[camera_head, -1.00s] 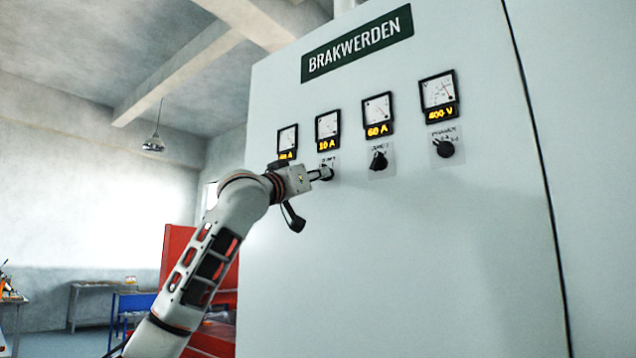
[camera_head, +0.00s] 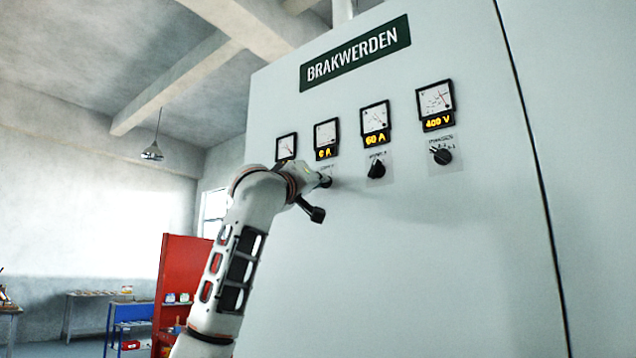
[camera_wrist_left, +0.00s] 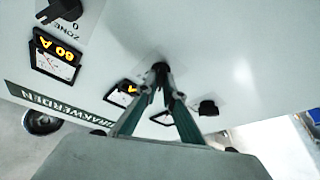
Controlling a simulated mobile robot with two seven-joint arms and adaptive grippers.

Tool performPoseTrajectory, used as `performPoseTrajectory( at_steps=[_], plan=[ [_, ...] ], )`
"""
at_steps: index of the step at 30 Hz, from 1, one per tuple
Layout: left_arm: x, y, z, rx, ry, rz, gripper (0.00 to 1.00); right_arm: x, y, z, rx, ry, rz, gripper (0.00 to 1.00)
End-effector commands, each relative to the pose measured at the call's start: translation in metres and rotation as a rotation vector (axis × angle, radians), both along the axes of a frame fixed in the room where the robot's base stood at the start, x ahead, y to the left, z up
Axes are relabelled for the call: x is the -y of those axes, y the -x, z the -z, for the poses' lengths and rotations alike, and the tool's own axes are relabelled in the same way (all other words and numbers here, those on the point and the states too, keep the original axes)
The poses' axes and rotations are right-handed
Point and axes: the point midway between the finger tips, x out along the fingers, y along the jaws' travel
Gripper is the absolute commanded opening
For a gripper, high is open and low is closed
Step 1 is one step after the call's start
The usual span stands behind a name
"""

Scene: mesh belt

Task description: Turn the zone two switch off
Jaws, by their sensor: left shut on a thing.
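The grey-white BRAKWERDEN cabinet (camera_head: 420,260) carries a row of black rotary knobs, each below a meter. In the left wrist view my left gripper's fingers (camera_wrist_left: 158,82) close on the knob from both sides. My right gripper is not in view.
To the right are the knob (camera_head: 377,168) under the 60 A meter and the knob (camera_head: 442,156) under the 400 V meter. The leftmost knob (camera_wrist_left: 208,107) is close beside my fingers. A red shelf unit (camera_head: 185,280) stands behind my arm at the left.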

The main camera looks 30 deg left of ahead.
Motion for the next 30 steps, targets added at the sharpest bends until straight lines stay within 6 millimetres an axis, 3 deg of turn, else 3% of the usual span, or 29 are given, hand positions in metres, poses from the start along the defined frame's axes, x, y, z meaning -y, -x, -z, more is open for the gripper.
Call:
performPoseTrajectory(
  at_steps=[6,7,9,22,30],
  plan=[
    [-0.001,0.001,-0.001,0.003,0.003,0.001,0.00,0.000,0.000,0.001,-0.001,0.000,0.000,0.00],
    [-0.001,0.001,-0.001,0.003,0.003,0.001,0.13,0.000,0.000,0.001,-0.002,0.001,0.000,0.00],
    [-0.001,0.001,-0.001,0.003,0.003,0.001,0.25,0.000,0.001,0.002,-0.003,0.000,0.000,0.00],
    [0.001,0.005,0.001,0.002,0.000,0.002,0.25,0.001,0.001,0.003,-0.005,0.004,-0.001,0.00],
    [0.006,0.040,0.013,0.004,-0.001,0.003,0.25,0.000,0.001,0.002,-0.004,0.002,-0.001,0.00]
  ],
)
